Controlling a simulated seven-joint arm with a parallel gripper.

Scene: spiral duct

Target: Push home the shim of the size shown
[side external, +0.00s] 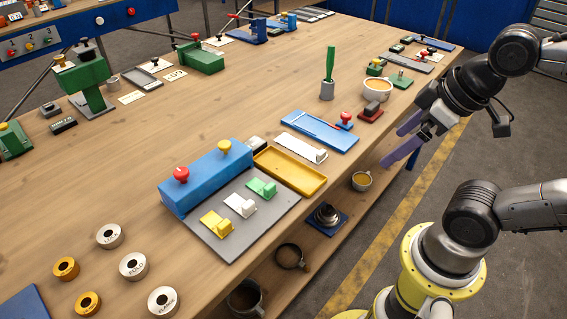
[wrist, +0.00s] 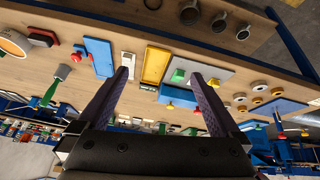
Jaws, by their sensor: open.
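A blue block (side external: 207,181) with a red knob (side external: 181,174) and a yellow knob (side external: 224,147) on top stands along the back of a grey plate (side external: 233,245). Three shims with upright tabs lie in a row at the block's front: yellow (side external: 216,223), white (side external: 240,206) and green (side external: 261,188). How deep each sits is unclear, and I cannot make out a size mark. My gripper (side external: 392,148) is open and empty, past the table's right edge in the side view. The wrist view shows its two purple fingers (wrist: 160,73) apart, with the grey plate (wrist: 216,74) beyond them.
A yellow tray (side external: 290,171), a white tabbed piece (side external: 303,147) and a blue tray (side external: 318,131) lie beside the plate. A red stamp-like piece (side external: 370,113) and a cup (side external: 377,89) stand near the edge. Several labelled rings (side external: 133,266) lie front left. The table's middle is clear.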

